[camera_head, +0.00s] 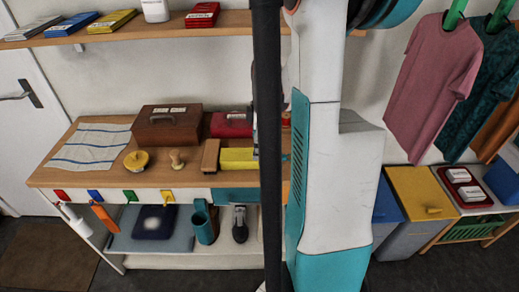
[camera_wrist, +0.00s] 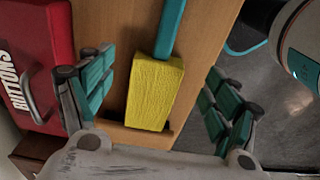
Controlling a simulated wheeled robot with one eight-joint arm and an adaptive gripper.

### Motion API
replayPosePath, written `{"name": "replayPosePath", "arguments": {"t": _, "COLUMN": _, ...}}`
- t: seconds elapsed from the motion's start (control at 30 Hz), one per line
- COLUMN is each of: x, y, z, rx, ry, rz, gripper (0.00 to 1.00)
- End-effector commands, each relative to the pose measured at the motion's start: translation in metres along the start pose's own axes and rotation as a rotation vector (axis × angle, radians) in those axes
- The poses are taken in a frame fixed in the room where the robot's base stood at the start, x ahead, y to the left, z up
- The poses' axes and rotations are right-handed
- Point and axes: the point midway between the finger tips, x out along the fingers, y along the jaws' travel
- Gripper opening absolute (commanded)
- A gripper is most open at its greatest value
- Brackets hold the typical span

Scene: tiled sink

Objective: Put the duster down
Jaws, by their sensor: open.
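The duster, a yellow block (camera_wrist: 153,93) with a teal handle (camera_wrist: 170,28), lies on the wooden worktop in the wrist view. My gripper (camera_wrist: 160,72) is open, with one teal-padded finger on each side of the duster and a gap on both sides. In the head view the yellow block (camera_head: 238,155) sits near the worktop's front edge, right of a brown wooden block (camera_head: 210,155). My arm and a dark post hide its right end and most of my gripper there.
A red "BUTTONS" box (camera_wrist: 32,65) lies left of my gripper in the wrist view.

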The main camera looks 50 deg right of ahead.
Motion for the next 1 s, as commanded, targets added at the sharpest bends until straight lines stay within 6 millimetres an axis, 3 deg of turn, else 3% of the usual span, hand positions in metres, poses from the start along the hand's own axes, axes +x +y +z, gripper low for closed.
{"name": "replayPosePath", "arguments": {"t": 0.03, "x": -0.015, "y": 0.0, "z": 0.0, "rx": 0.001, "ry": 0.0, "rz": 0.0, "gripper": 0.82}}
{"name": "replayPosePath", "arguments": {"t": 0.2, "x": -0.047, "y": 0.0, "z": 0.0, "rx": 0.001, "ry": 0.0, "rz": 0.0, "gripper": 0.82}}
{"name": "replayPosePath", "arguments": {"t": 0.4, "x": -0.068, "y": 0.0, "z": 0.0, "rx": 0.001, "ry": 0.0, "rz": 0.0, "gripper": 0.82}}
{"name": "replayPosePath", "arguments": {"t": 1.0, "x": -0.072, "y": 0.0, "z": 0.0, "rx": 0.0, "ry": 0.0, "rz": 0.0, "gripper": 0.82}}
